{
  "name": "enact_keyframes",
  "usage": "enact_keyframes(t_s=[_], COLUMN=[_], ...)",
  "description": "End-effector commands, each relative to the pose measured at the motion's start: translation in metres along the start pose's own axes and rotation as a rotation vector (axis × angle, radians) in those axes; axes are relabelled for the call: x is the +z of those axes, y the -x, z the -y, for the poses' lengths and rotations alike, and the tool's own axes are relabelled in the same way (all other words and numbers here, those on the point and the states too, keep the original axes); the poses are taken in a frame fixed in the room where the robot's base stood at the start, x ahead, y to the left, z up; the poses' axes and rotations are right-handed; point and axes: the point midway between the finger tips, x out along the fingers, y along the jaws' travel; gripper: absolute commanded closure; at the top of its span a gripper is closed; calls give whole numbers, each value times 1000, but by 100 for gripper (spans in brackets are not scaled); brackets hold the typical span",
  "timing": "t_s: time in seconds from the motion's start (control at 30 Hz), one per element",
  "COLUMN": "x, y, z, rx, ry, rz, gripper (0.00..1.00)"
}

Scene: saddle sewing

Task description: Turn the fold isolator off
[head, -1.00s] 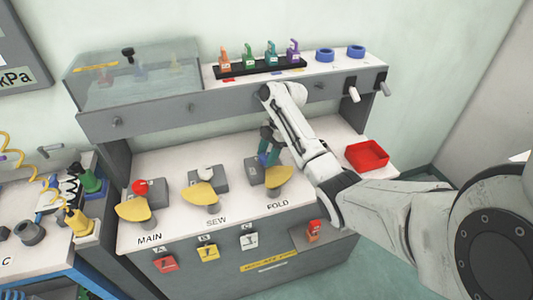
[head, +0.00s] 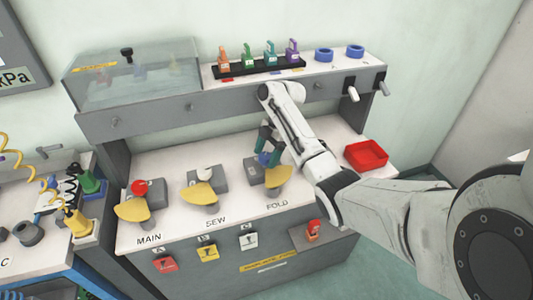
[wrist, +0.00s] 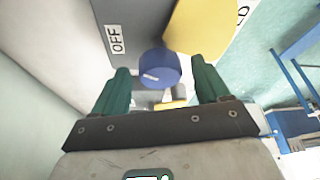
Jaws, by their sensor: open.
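The fold isolator is a grey block (head: 254,172) with a yellow fan-shaped plate (head: 276,182) and a blue knob (head: 264,158), behind the FOLD label. In the wrist view the blue knob (wrist: 160,68) shows a short white mark, with an OFF label (wrist: 117,39) to its upper left and the yellow plate (wrist: 208,25) to its upper right. My gripper (head: 269,146) is open, pointing down at the knob. In the wrist view its green fingers (wrist: 160,72) stand on either side of the knob, with visible gaps. I cannot tell the exact height between fingertips and knob.
The SEW isolator with a white knob (head: 205,172) and the MAIN isolator with a red knob (head: 139,187) stand to the left. A red tray (head: 366,155) lies to the right. The upper shelf (head: 225,105) rises behind. Tags hang on the front panel below.

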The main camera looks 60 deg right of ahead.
Motion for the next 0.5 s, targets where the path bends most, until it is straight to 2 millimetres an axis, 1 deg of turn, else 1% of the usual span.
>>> enact_keyframes(t_s=[0.13, 0.27, 0.5], x=[0, 0, -1], y=[4, 21, 75], z=[0, -1, 0], rx=[1, 3, 2], ry=[0, 1, -2], rz=[0, 0, 3], gripper=[25, 25, 25])
